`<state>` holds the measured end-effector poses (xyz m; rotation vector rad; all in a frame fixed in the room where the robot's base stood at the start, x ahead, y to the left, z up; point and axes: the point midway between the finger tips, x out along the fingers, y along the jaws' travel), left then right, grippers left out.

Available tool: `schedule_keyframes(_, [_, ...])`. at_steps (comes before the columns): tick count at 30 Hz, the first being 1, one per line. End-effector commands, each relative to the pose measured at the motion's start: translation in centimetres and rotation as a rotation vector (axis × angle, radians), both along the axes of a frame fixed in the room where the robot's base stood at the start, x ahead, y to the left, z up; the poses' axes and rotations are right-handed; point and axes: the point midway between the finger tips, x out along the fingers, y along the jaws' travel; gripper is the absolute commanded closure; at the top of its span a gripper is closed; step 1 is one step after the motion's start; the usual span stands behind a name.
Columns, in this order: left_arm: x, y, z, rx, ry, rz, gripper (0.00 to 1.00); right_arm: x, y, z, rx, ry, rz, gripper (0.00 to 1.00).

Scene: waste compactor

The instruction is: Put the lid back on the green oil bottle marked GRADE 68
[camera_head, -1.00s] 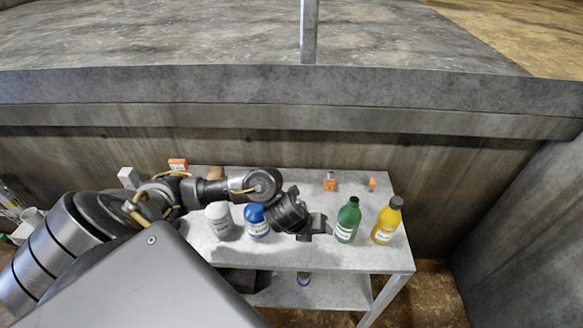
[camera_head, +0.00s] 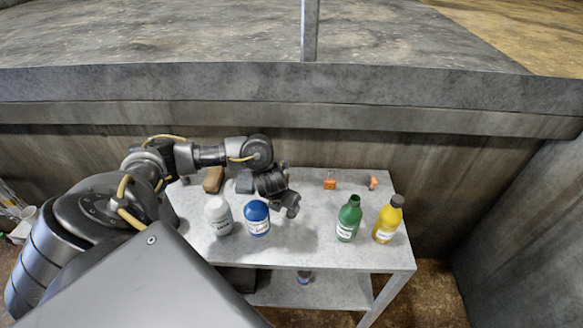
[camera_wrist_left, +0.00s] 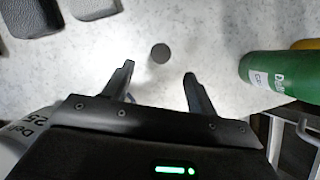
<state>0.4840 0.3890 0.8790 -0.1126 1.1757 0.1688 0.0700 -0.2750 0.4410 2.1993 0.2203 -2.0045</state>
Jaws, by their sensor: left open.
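The green bottle (camera_head: 349,220) stands upright on the right part of the table, its neck bare of a lid. It also shows at the right of the left wrist view (camera_wrist_left: 275,75); its label is only partly legible. A small dark round disc (camera_wrist_left: 160,53), which looks like the lid, lies flat on the table. I cannot make it out in the head view. My left gripper (camera_head: 291,205) is open and empty, left of the green bottle. In the left wrist view its fingertips (camera_wrist_left: 160,72) are apart, with the disc just beyond the gap between them. My right gripper is not in view.
A yellow bottle (camera_head: 387,220) with a dark cap stands right of the green one. A blue-topped bottle (camera_head: 257,218) and a white bottle (camera_head: 218,216) stand at the left. Orange items (camera_head: 330,181) lie at the back. The grey table (camera_head: 310,245) is clear in its front middle.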

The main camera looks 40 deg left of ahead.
Motion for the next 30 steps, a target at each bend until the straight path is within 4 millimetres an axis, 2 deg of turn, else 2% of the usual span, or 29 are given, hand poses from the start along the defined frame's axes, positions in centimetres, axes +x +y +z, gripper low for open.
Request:
schedule_keyframes(1, [0.2,0.0,-0.8,-0.001,0.002,0.002,0.43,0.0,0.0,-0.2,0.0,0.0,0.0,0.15])
schedule_keyframes(4, [0.6,0.1,-1.5,0.001,0.0,0.001,0.43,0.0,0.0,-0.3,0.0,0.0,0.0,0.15])
schedule_keyframes(16, [0.7,0.1,-1.9,0.001,0.0,0.001,0.43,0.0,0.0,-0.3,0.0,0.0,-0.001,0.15])
schedule_keyframes(24, [1.9,0.2,-5.4,0.0,0.002,0.002,0.43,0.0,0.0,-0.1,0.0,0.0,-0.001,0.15])
schedule_keyframes(30, [2.5,0.3,-6.5,0.0,-0.001,0.0,0.43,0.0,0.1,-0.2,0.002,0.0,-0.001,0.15])
